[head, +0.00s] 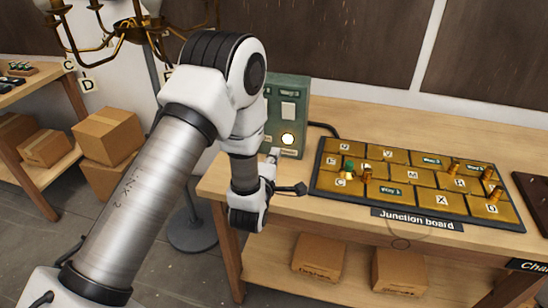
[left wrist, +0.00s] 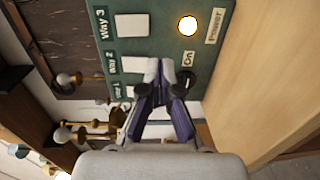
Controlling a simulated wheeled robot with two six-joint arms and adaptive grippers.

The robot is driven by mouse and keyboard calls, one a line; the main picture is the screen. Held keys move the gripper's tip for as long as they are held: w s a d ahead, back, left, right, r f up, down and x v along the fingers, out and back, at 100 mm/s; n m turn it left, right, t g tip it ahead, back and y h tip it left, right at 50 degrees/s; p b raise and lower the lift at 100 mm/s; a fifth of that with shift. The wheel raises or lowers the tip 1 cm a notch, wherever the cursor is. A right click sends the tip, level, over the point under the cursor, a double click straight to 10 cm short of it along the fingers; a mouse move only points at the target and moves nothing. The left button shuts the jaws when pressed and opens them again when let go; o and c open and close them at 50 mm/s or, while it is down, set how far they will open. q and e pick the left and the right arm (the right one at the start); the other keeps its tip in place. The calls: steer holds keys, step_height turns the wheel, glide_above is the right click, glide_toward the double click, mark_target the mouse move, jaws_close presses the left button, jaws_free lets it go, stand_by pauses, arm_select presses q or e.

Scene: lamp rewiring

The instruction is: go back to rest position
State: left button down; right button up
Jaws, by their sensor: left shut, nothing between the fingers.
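My left gripper (head: 272,157) is shut and empty in front of the green switch panel (head: 293,92), near its lower left. In the left wrist view the closed fingertips (left wrist: 160,72) are close to the panel face, beside the "On" label; I cannot tell whether they touch it. The same panel (left wrist: 150,48) shows pale switches labelled Way 1, Way 2 and Way 3. Its round power light (left wrist: 188,26) is lit. My right gripper is not in view.
The junction board (head: 415,187), with brass tiles and several small posts, lies on the wooden bench (head: 285,205) right of my arm. Cardboard boxes (head: 106,137) stand at left; others (head: 318,257) sit on the bench's lower shelf.

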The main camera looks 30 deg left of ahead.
arm_select(q)
steer(key=shift+f, duration=0.1)
steer(key=s+d+f+m+g+h, duration=0.1)
steer(key=s+f+m+g, duration=0.25)
steer(key=s+f, duration=0.5)
steer(key=s+d+f+m+g+h, duration=0.15)
steer(key=s+f+g, duration=0.35)
steer(key=f, duration=0.7)
steer(key=s+d+f+m+g, duration=0.1)
steer(key=s+f+m+g, duration=0.2)
steer(key=s+m, duration=0.4)
steer(key=s+d+f+m+g+h, duration=0.1)
steer(key=s+m+g, duration=0.4)
steer(key=s, duration=1)
step_height(320, 180, down, 2)
steer(key=d+m, duration=0.1)
steer(key=m, duration=0.2)
steer(key=shift+f, duration=0.25)
steer(key=shift+w+g+h, duration=0.1)
steer(key=shift+g+h, duration=0.15)
